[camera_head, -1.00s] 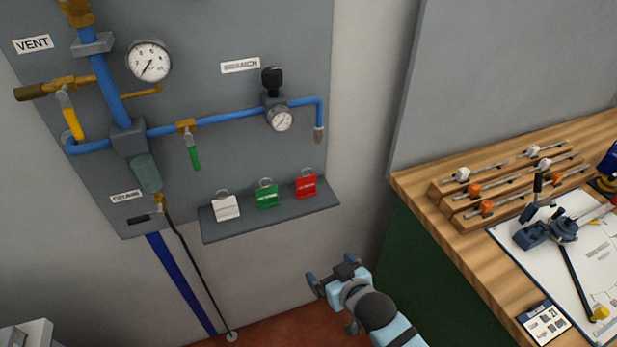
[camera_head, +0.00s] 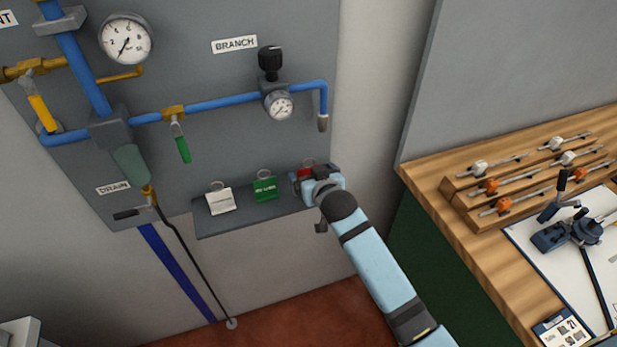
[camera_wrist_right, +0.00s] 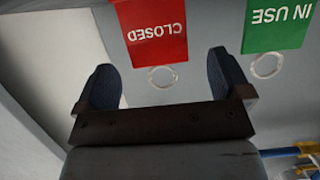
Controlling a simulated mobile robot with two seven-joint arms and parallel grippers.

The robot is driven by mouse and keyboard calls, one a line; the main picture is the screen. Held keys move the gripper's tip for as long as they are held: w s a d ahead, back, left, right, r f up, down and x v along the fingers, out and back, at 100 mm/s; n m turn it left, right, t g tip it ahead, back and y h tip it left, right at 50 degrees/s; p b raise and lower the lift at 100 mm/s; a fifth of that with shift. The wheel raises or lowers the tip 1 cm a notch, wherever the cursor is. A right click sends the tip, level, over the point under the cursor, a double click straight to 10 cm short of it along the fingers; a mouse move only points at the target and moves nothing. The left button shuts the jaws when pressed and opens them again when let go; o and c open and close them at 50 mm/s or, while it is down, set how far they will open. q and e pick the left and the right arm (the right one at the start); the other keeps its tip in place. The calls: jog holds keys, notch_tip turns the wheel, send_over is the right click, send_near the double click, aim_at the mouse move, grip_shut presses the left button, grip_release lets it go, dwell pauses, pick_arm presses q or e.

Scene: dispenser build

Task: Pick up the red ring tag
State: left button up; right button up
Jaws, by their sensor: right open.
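The red ring tag (camera_head: 304,171) stands at the right end of the grey shelf on the panel. In the head view my right gripper (camera_head: 308,183) covers most of it; only the ring and a red strip show. In the right wrist view the red tag (camera_wrist_right: 155,35), marked CLOSED, appears upside down. Its metal ring (camera_wrist_right: 162,77) shows between the two dark fingers in the picture. My right gripper (camera_wrist_right: 161,68) is open and empty, close to the tag; I cannot tell whether it touches. My left gripper is not in view.
A green tag (camera_head: 265,188) stands left of the red one, and a white tag (camera_head: 220,200) further left on the shelf (camera_head: 245,222). The blue pipe (camera_head: 220,104) with a gauge (camera_head: 279,105) runs above. A wooden bench (camera_head: 440,205) stands at the right.

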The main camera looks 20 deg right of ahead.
aim_at(309, 170)
jog(key=shift+w, duration=0.35)
jog(key=x, duration=0.4)
jog(key=shift+w+f+p, duration=0.15)
jog(key=shift+w+p, duration=0.1)
jog(key=shift+p, duration=0.1)
jog(key=c, duration=1)
